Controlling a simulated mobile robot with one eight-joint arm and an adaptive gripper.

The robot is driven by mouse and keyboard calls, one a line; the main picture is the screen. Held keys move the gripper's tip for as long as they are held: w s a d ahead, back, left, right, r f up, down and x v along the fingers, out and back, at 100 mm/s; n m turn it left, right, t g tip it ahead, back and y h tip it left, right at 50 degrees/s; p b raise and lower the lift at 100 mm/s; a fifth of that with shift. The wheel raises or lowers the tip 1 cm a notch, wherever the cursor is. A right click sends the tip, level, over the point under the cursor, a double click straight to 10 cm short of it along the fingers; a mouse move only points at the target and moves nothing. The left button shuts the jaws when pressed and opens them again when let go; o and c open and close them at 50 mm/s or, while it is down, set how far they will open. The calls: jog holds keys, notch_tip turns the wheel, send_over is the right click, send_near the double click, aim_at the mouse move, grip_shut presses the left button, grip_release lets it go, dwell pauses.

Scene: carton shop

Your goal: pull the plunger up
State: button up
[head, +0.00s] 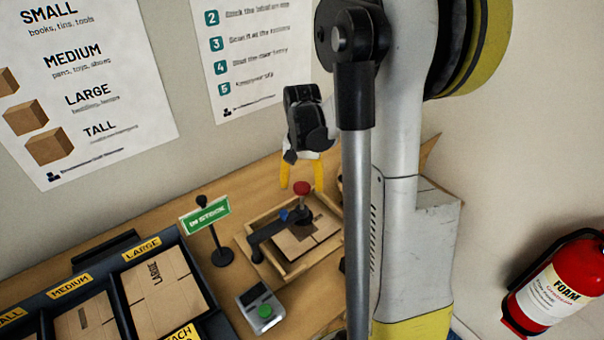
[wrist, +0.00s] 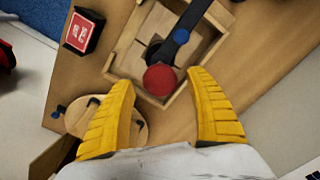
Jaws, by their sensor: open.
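The plunger has a round red knob (head: 302,188) on top of a dark stem, held by a dark arm over a wooden tray (head: 262,237) with a flat carton (head: 298,241) in it. In the wrist view the red knob (wrist: 160,80) lies ahead of and between my fingertips. My gripper (head: 302,188) has yellow fingers pointing down, just above the knob in the head view. I cannot tell the exact height gap to the knob.
A green sign on a stand (head: 205,215) and a grey box with a green button (head: 262,308) stand left of the tray. Sorted cartons (head: 160,285) fill a dark rack at lower left. A red box (wrist: 83,32) and a round wooden piece (wrist: 95,122) lie near the tray.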

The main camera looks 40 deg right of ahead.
notch_tip(320, 180, up, 12)
jog(key=shift+f, duration=0.25)
jog(key=shift+a, duration=0.1)
dwell(0.4)
